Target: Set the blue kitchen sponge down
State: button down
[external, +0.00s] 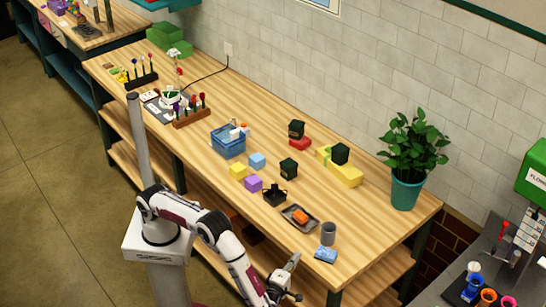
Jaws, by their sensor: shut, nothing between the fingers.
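The blue kitchen sponge (326,254) lies flat on the wooden table near its front right corner, just in front of a grey cup (328,233). My gripper (296,297) is low in the picture, in front of the table edge, to the lower left of the sponge and apart from it. It is shut and holds nothing. It is small and partly hidden by my wrist, so its fingers show poorly.
A dark tray (287,220) with an orange item (300,216) sits behind the sponge. A black holder (274,195), colored blocks (253,183) and a potted plant (407,190) stand farther back. Bare tabletop lies right of the cup.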

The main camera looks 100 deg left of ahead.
aim_at(318, 255)
jog(key=shift+w+a, duration=0.4)
jog(key=shift+w, duration=0.45)
jog(key=shift+w+a, duration=0.4)
jog(key=shift+w, duration=0.4)
jog(key=shift+w+a, duration=0.4)
jog(key=shift+w, duration=0.45)
jog(key=shift+w, duration=0.2)
jog(key=shift+w+d, duration=0.15)
jog(key=shift+w, duration=0.7)
jog(key=shift+w+d, duration=0.1)
jog(key=shift+w, duration=0.75)
jog(key=shift+s, duration=0.25)
jog(key=shift+s+a, duration=0.15)
jog(key=shift+s, duration=0.75)
jog(key=shift+s+a, duration=0.1)
jog(key=shift+s, duration=0.75)
jog(key=v, duration=1)
